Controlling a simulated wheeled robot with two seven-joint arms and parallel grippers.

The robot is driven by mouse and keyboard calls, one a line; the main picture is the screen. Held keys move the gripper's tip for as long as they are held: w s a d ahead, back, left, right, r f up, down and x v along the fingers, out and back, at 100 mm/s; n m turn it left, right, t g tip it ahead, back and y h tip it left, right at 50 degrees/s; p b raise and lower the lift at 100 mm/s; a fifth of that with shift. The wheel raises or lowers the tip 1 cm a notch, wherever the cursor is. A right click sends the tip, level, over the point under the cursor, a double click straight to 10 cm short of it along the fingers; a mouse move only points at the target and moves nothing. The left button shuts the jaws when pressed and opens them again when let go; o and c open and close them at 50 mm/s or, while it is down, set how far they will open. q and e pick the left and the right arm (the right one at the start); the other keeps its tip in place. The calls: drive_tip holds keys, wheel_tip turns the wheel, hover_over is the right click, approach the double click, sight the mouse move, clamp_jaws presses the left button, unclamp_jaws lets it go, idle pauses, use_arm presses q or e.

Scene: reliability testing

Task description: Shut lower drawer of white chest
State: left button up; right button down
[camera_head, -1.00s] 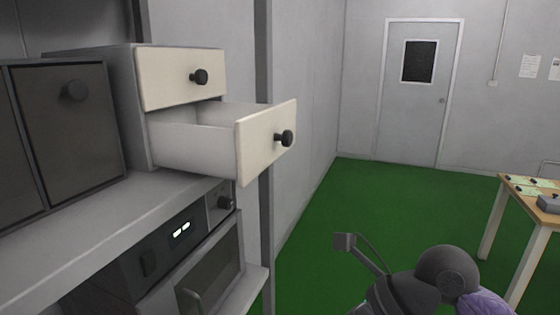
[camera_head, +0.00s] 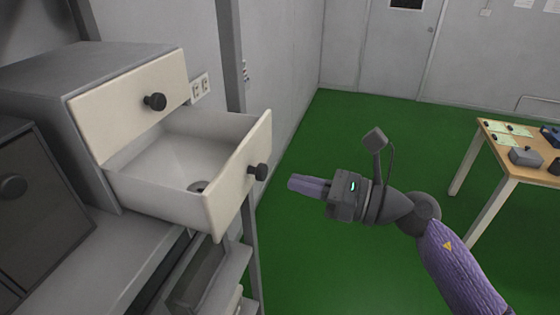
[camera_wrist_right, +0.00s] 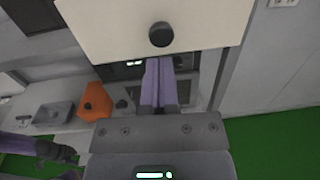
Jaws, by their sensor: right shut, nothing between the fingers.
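The white chest (camera_head: 45,85) stands on a shelf at the left in the head view. Its upper drawer (camera_head: 120,112) is shut. Its lower drawer (camera_head: 228,195) is pulled well out, with a dark knob (camera_head: 257,172) on its front. My right gripper (camera_head: 292,183) is shut and empty, just right of that knob with a small gap, fingers pointing left towards the drawer front. In the right wrist view, a pale drawer front (camera_wrist_right: 115,22) with a dark knob (camera_wrist_right: 161,34) lies ahead of the fingertips (camera_wrist_right: 160,60).
A dark cabinet (camera_head: 50,225) stands left of the chest. A wooden table (camera_head: 530,165) with small items is at the right. An orange object (camera_wrist_right: 95,100) shows in the wrist view. Green floor around my right arm is free.

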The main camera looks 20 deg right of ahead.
sight(265, 175)
drive_tip(key=p+x, duration=0.1)
drive_tip(key=x, duration=0.1)
drive_tip(key=shift+w+a+r, duration=0.2)
drive_tip(key=shift+a, duration=0.1)
drive_tip(key=shift+w+a+f, duration=0.15)
drive_tip(key=shift+w+a, duration=0.2)
drive_tip(key=shift+a, duration=0.05)
use_arm(q)
wheel_tip(265, 175, up, 2)
drive_tip(key=shift+w, duration=0.15)
use_arm(e)
drive_tip(key=x, duration=1.1)
drive_tip(key=shift+s+a+f+b, duration=0.2)
drive_tip(key=shift+a+b, duration=0.1)
drive_tip(key=shift+b, duration=0.1)
drive_tip(key=x, duration=0.5)
drive_tip(key=shift+a+f+b, duration=0.1)
drive_tip(key=shift+a+b, duration=0.05)
drive_tip(key=shift+b, duration=0.25)
drive_tip(key=shift+w+a, duration=0.2)
drive_tip(key=shift+a, duration=0.1)
use_arm(q)
drive_tip(key=shift+w+a+f, duration=0.25)
drive_tip(key=shift+a+f, duration=0.2)
drive_tip(key=shift+f, duration=0.1)
drive_tip(key=shift+w+a+f, duration=0.25)
drive_tip(key=shift+a+f, duration=0.15)
drive_tip(key=shift+f, duration=0.1)
